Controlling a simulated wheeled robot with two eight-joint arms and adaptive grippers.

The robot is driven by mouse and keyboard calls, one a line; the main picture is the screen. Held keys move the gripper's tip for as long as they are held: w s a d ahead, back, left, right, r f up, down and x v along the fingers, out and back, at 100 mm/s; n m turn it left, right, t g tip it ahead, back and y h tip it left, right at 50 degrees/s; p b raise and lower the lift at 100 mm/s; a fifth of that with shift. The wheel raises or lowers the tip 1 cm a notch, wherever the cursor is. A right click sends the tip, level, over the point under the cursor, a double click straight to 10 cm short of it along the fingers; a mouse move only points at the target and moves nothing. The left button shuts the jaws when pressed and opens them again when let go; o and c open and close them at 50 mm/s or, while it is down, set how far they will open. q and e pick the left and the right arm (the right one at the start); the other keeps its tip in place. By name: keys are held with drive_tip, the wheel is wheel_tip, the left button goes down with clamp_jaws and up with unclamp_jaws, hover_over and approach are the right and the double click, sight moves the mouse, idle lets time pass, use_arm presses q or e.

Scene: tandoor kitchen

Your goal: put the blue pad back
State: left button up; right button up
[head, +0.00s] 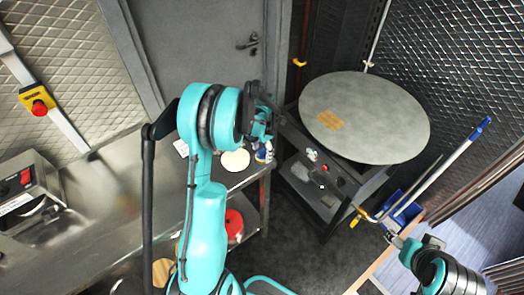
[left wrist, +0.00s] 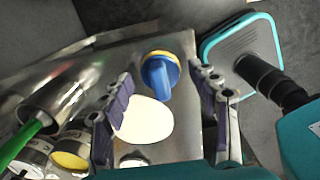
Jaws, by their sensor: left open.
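The blue pad (left wrist: 158,78) has a blue grip on a round yellowish base. It lies near the edge of the steel counter (left wrist: 95,62) in the left wrist view. Next to it is a flat cream disc (left wrist: 146,121), which also shows in the head view (head: 235,160). My left gripper (left wrist: 160,80) is open, its two fingers apart on either side of the pad in the picture; whether they touch it I cannot tell. In the head view my left gripper (head: 263,137) hides much of that spot. My right gripper (head: 394,240) is at the lower right, away from the counter.
A large round grey top (head: 385,115) stands over a dark cart (head: 305,188) on the right. A blue dustpan (head: 402,212) and dark open floor (head: 310,250) lie beyond the counter.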

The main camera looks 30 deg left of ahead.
sight(262, 150)
use_arm(q)
drive_tip(key=shift+r, duration=0.25)
wheel_tip(262, 150, up, 12)
drive_tip(key=p, duration=0.2)
drive_tip(key=s+d+r+m+t, duration=0.2)
drive_tip(key=s+d+r+m, duration=0.3)
drive_tip(key=m, duration=0.3)
drive_tip(key=s+d+r+m+t, duration=0.2)
drive_tip(key=s+d+m, duration=0.3)
drive_tip(key=m, duration=0.6)
drive_tip(key=s+d+r+m+t, duration=0.1)
drive_tip(key=s+d+m+t, duration=0.2)
drive_tip(key=s+d+m, duration=0.2)
drive_tip(key=shift+s+d+r+m, duration=0.3)
drive_tip(key=shift+s+m, duration=1.6)
drive_tip(key=shift+m, duration=1.8)
